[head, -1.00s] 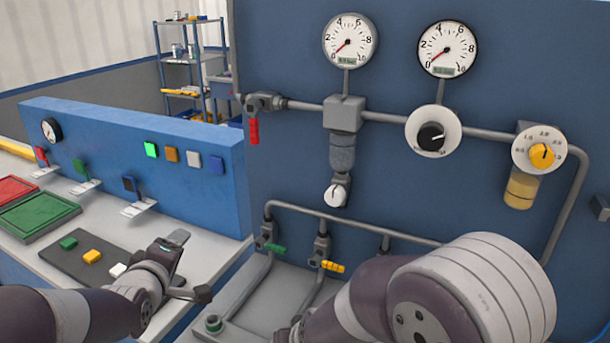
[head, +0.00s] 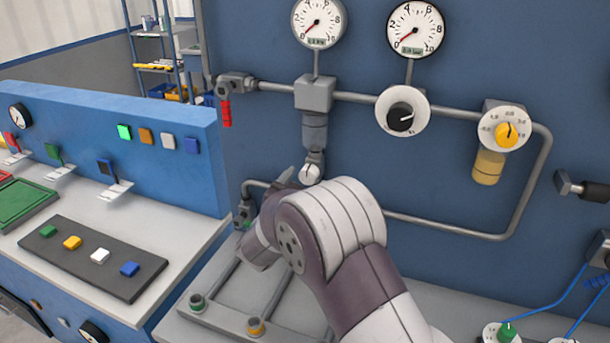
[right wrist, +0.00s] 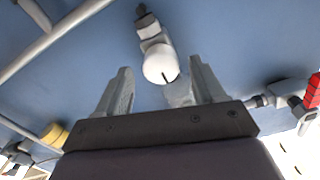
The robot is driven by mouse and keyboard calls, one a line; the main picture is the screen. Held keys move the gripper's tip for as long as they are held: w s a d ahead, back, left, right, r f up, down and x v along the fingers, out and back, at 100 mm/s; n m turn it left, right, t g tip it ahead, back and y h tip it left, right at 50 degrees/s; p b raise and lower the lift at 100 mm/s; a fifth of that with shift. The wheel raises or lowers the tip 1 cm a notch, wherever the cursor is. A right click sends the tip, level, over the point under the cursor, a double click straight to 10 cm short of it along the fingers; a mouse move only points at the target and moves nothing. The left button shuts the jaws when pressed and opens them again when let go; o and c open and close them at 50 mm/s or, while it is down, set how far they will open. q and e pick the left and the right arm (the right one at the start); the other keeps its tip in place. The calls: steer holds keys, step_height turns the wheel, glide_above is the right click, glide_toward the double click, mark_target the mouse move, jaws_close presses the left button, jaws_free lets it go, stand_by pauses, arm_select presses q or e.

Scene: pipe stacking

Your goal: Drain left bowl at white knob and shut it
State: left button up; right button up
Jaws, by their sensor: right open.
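The left bowl (head: 314,130) is a grey cylinder under a grey block on the wall pipe. The white knob (head: 309,173) sits at its lower end, partly hidden by my right arm in the head view. In the right wrist view the white knob (right wrist: 158,67) appears between the two finger directions, with a dark mark on its face. My right gripper (right wrist: 160,72) is open, its fingers on either side of the knob in that view. Contact cannot be told. In the head view its fingertip (head: 286,176) shows just left of the knob. My left gripper is out of view.
A red lever valve (head: 226,108) is left of the bowl. A black knob (head: 401,118) and a yellow regulator knob (head: 506,134) are to its right. Two gauges (head: 319,22) are above. A lower pipe (head: 440,229) runs below the knob.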

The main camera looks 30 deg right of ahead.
steer(key=shift+x, duration=1)
steer(key=c, duration=1.1)
steer(key=shift+o, duration=0.2)
steer(key=shift+f+m+b, duration=0.2)
steer(key=shift+m+b, duration=0.5)
steer(key=shift+b, duration=0.35)
steer(key=m+b, duration=1.2)
steer(key=b, duration=0.2)
steer(key=shift+f+b, duration=0.15)
steer(key=shift+b, duration=0.15)
steer(key=shift+m+b, duration=1.85)
steer(key=shift+m, duration=0.35)
